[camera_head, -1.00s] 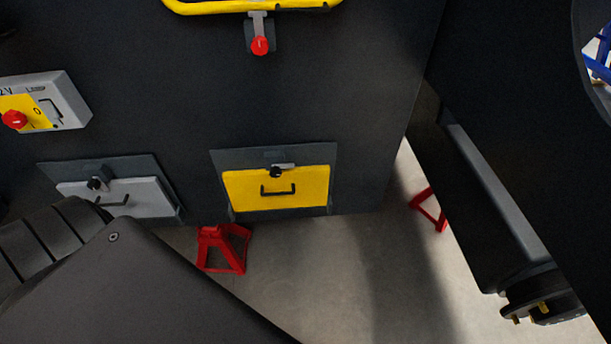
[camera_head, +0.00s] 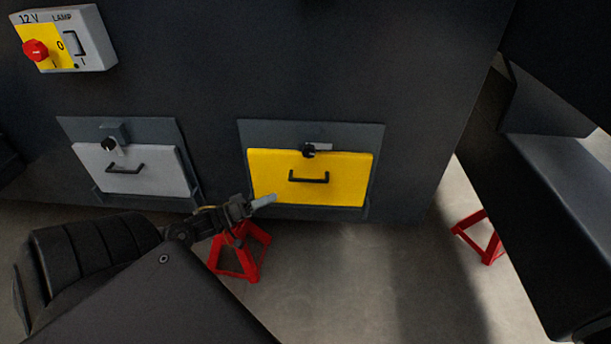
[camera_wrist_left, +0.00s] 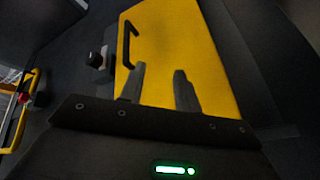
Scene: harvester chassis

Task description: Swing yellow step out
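The yellow step (camera_head: 275,175) is folded flat in its dark frame, low on the black chassis panel. It has a black bar handle (camera_head: 309,177) in its middle and a black latch knob (camera_head: 309,150) at its top edge. My left gripper (camera_head: 264,200) is just in front of the step's lower left corner. In the left wrist view, its two fingers (camera_wrist_left: 160,84) stand apart over the yellow face (camera_wrist_left: 180,40) with nothing between them. The handle (camera_wrist_left: 128,46) and knob (camera_wrist_left: 97,60) lie beyond the fingertips. My right gripper is not in view.
A grey step panel (camera_head: 150,173) with its own handle and knob is to the left. A lamp switch box (camera_head: 88,42) is at upper left. Red stands (camera_head: 240,252) are on the floor below. A dark beam (camera_head: 565,185) juts out at right; the floor between is clear.

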